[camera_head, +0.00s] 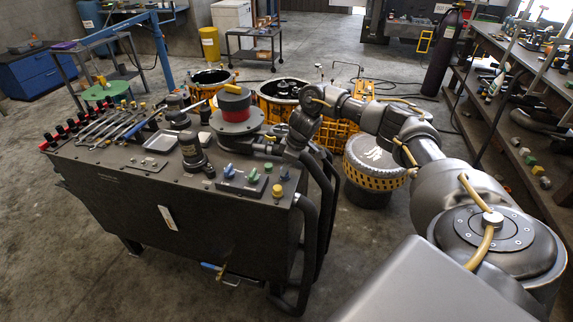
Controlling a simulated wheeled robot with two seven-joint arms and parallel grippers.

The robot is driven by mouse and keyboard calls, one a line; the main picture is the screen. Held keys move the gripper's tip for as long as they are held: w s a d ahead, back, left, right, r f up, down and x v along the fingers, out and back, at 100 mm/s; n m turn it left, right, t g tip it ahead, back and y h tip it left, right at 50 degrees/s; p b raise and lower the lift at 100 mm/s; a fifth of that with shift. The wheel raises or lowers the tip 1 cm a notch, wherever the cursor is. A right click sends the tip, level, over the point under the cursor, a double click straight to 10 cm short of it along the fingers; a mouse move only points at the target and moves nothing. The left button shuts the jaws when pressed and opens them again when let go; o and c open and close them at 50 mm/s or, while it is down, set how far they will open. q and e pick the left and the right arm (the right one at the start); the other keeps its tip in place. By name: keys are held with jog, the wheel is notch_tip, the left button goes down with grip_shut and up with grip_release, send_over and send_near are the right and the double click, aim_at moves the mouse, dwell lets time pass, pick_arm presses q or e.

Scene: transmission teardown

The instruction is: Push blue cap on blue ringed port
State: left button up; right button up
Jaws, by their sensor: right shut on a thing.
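My right arm (385,118) reaches in from the right. Its gripper (275,146) is over the right end of the dark workbench, beside a round grey and red unit. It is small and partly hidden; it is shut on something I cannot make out. I cannot pick out a blue ringed port. My left gripper is not in view.
The round grey and red unit (236,112) stands on the dark bench (125,168). A dark cylinder (190,152) stands at its front middle, with several wrenches at left. Black hoses (311,225) hang off the right end. A yellow-ringed drum (373,165) stands on the floor.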

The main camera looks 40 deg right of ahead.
jog(key=shift+f+p, duration=0.25)
jog(key=shift+p, duration=0.05)
dwell(0.5)
jog(key=o, duration=1)
jog(key=shift+r, duration=0.1)
jog(key=shift+r+p, duration=1.4)
jog(key=shift+p, duration=0.6)
